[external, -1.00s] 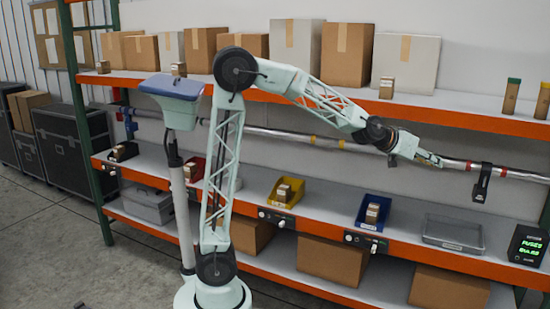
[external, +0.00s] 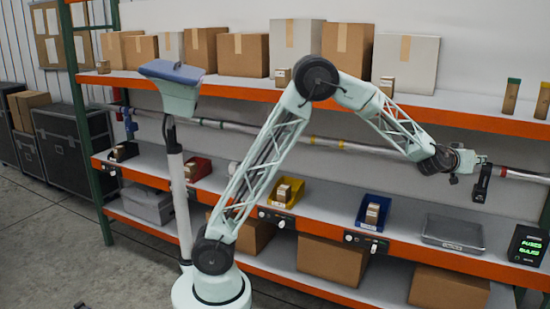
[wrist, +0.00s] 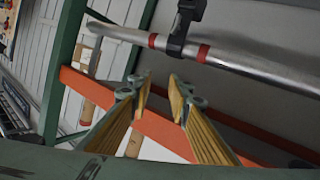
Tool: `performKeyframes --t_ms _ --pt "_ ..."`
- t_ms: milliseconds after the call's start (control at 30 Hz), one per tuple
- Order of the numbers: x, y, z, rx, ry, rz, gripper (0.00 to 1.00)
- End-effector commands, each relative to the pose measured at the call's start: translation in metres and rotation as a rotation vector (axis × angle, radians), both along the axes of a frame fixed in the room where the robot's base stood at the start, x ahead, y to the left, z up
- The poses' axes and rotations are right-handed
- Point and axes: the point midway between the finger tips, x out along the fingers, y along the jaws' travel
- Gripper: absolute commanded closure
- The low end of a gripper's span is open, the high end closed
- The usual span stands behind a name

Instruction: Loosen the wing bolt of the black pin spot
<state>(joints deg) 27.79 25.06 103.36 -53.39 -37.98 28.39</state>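The black pin spot (external: 482,184) hangs from the silver pipe (external: 520,175) at the right, beside a red band. In the wrist view its black clamp (wrist: 181,32) wraps the pipe (wrist: 232,66) between two red bands. I cannot make out the wing bolt in either view. My gripper (external: 483,159) is at the top of the pin spot in the external view, overlapping it; I cannot tell whether they touch. In the wrist view my gripper (wrist: 160,86) is open, with nothing between its yellow-padded fingers, and the clamp is beyond the fingertips.
The pipe runs between the orange-edged upper shelf (external: 450,115) and the middle shelf (external: 300,228). Cardboard boxes (external: 348,53) line the upper shelf. A blue bin (external: 367,222), a grey tray (external: 453,232) and a display with green text (external: 527,245) are below. A green upright (wrist: 66,70) stands in the wrist view.

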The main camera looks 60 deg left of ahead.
Motion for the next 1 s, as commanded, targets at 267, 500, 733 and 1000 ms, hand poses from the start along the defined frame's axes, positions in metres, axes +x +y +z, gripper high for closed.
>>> performKeyframes --t_ms 267,500,733,1000 --pt "0.024 -0.022 -0.019 0.032 -0.043 0.097 0.82" --pt "0.035 -0.037 -0.040 0.068 -0.074 0.187 0.82" --pt "0.036 -0.051 -0.064 0.112 -0.098 0.278 0.82" --pt "0.026 -0.066 -0.096 0.175 -0.118 0.387 0.82"
